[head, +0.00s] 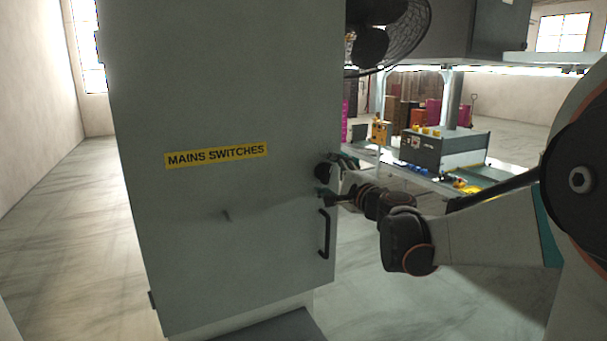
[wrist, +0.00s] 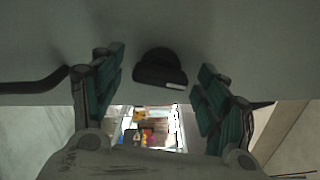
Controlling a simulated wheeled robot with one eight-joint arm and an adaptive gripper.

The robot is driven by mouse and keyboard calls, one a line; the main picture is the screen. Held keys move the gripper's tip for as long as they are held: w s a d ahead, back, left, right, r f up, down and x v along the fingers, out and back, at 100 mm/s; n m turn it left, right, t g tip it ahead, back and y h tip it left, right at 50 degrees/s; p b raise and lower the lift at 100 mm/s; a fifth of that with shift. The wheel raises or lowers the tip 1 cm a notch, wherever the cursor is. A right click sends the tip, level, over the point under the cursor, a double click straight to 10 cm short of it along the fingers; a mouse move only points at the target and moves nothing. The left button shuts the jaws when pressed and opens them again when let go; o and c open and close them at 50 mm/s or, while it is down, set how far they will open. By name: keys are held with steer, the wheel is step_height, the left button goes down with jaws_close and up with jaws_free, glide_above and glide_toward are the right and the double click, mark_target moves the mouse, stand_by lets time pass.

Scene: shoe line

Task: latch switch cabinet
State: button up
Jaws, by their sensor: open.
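The grey switch cabinet (head: 220,230) stands upright in the head view, with a yellow "MAINS SWITCHES" label (head: 217,155). Its door looks shut, but the seam is hard to see. A black latch knob (head: 321,171) sits near the door's right edge, above a black bar handle (head: 324,234). My gripper (head: 331,178) is open at that edge, beside the knob. In the wrist view the knob (wrist: 160,70) lies between the two spread green-padded fingers, with a gap on each side. The handle (wrist: 35,84) shows at left there. The knob's latch position cannot be told.
A black fan (head: 392,38) is beside the cabinet's upper right. Behind my arm is a workbench with a grey control box (head: 440,148) and an orange device (head: 381,132). The floor left of the cabinet is clear.

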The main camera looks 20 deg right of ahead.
steer(key=shift+s, duration=0.1)
steer(key=shift+c, duration=0.5)
steer(key=c, duration=1)
steer(key=shift+o, duration=0.2)
steer(key=shift+n+b, duration=0.65)
steer(key=shift+n, duration=0.95)
steer(key=o, duration=1.1)
steer(key=shift+c, duration=0.2)
steer(key=shift+m, duration=0.3)
